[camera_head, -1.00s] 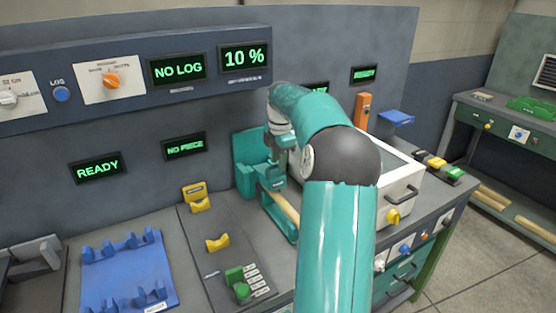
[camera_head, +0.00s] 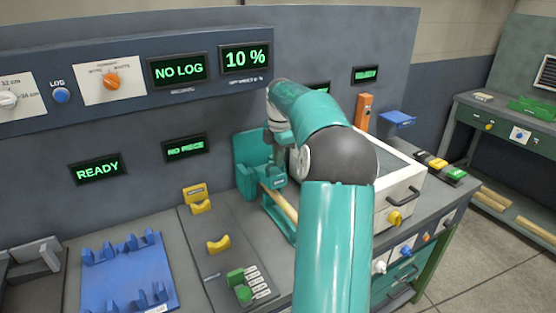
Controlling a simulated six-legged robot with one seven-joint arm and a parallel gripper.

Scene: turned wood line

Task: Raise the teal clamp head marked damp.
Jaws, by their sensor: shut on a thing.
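The teal clamp head (camera_head: 273,179), with a small label too small to read, is on the teal clamp stand (camera_head: 248,163) in the middle of the bench. A pale wooden rod (camera_head: 281,205) lies below it in the teal base. My gripper (camera_head: 275,160) reaches down to the clamp head from above and is shut on it. My teal arm hides part of the gripper, and the fingertips are hard to make out. I cannot tell whether the head touches the rod.
A white box with a yellow knob (camera_head: 394,217) stands close right of the clamp. Yellow rests (camera_head: 218,245), a green block (camera_head: 243,293) and a blue rack (camera_head: 128,275) are to the left. Displays above read "NO LOG", "10 %" (camera_head: 245,58), "READY" and "NO PIECE".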

